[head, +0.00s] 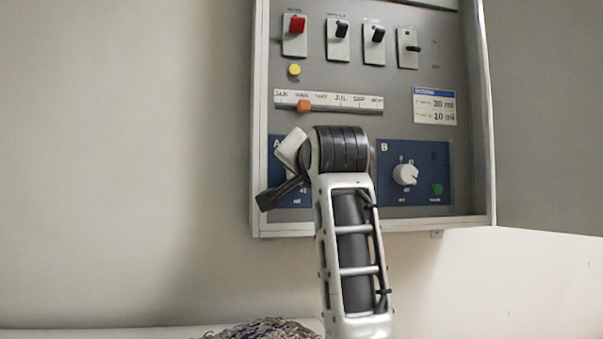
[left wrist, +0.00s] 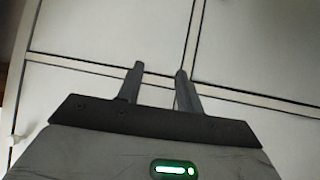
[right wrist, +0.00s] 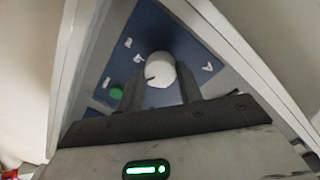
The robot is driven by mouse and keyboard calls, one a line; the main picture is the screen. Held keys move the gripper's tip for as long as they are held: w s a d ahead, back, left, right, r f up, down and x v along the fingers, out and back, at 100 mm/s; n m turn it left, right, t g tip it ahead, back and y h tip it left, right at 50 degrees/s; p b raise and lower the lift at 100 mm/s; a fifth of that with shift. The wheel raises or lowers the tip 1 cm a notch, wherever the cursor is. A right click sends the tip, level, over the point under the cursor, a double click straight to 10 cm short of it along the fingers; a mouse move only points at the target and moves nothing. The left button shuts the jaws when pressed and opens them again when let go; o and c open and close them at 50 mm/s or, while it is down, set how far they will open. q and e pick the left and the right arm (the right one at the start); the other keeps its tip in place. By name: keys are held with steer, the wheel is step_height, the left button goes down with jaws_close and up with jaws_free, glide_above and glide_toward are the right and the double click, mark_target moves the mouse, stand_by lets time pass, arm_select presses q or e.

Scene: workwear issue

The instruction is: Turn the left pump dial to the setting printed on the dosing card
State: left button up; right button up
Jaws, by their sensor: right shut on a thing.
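The left pump dial (right wrist: 161,70), white and round on the blue panel marked A (head: 276,146), sits between the fingers of my right gripper (right wrist: 162,84), which is shut on it. In the head view my arm hides this dial. The dosing card (head: 435,107) is at the right of the cabinet; its two lines seem to read 30 ml and 10 ml, but the small words are blurred. The right pump dial (head: 405,174), on the panel marked B, is uncovered. My left gripper (left wrist: 160,80) is open and empty in front of white doors (left wrist: 245,50).
Above are a red switch (head: 297,24), several black switches, a yellow button (head: 294,70) and a month slider with an orange knob (head: 304,106). A green button (right wrist: 116,92) is beside the left dial. The cabinet's open door (head: 545,120) stands at the right.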

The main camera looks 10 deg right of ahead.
steer(key=shift+r, duration=0.1)
stand_by(0.3)
steer(key=o, duration=1)
steer(key=shift+s, duration=0.1)
arm_select(q)
steer(key=f+b, duration=0.1)
steer(key=b, duration=0.1)
steer(key=d+f+b, duration=0.1)
steer(key=b, duration=0.2)
steer(key=shift+w, duration=0.15)
arm_select(e)
steer(key=s, duration=1)
steer(key=s+r, duration=0.1)
steer(key=s, duration=0.5)
arm_select(q)
steer(key=shift+f, duration=0.1)
arm_select(e)
steer(key=shift+f, duration=0.1)
